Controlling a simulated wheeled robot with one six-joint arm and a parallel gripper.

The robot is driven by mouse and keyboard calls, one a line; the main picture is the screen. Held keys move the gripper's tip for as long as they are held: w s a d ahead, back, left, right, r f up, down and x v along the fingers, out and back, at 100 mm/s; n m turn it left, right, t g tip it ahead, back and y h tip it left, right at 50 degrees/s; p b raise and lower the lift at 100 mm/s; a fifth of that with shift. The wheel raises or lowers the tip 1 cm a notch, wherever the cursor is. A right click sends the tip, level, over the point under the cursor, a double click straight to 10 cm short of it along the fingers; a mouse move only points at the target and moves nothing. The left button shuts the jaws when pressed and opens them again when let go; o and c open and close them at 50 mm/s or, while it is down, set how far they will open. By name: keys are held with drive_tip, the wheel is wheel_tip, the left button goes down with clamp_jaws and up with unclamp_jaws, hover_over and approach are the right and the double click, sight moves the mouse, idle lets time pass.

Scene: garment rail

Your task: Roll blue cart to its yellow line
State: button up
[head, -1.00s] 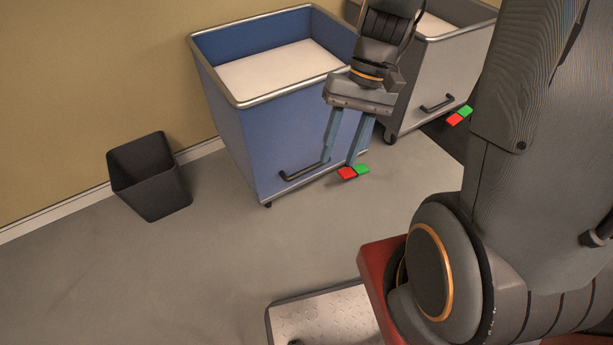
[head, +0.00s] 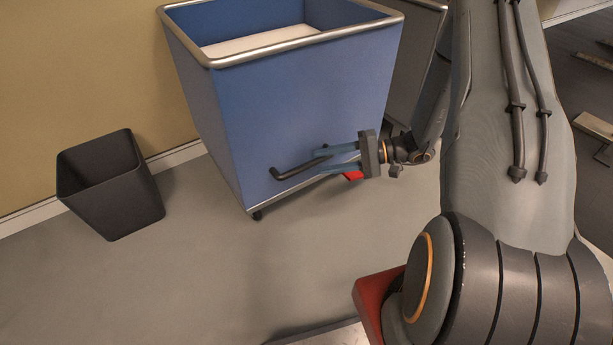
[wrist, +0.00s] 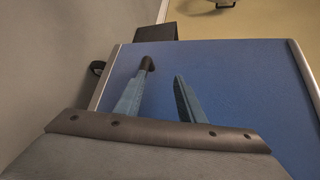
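The blue cart (head: 300,110) stands by the wall with its dark bar handle (head: 292,171) low on the front face. My gripper (head: 319,162) is at the right end of this handle, its two blue fingers apart. In the wrist view, the cart's blue face (wrist: 230,75) fills the middle, and the handle's dark end (wrist: 148,63) shows at the left finger's tip. The fingers (wrist: 163,73) are spread with a gap between them. Whether a finger touches the handle is unclear. No yellow line is visible.
A dark bin (head: 110,188) stands left of the cart by the wall. A grey cart (head: 412,60) stands behind on the right, mostly hidden by my arm. A red marker (head: 353,176) shows below my gripper. The floor in front and left is clear.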

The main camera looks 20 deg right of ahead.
sight(313, 165)
drive_tip(key=w+d+f+t, duration=0.1)
drive_tip(key=f, duration=0.1)
drive_tip(key=w+d+f+t+b, duration=0.1)
drive_tip(key=f, duration=0.1)
drive_tip(key=w+d+f+m+b, duration=0.1)
drive_tip(key=shift+w+f+t, duration=0.15)
drive_tip(key=shift+f+t, duration=0.25)
drive_tip(key=b+x, duration=0.3)
drive_tip(key=x, duration=0.4)
drive_tip(key=shift+w+a, duration=0.1)
drive_tip(key=shift+a, duration=0.2)
clamp_jaws()
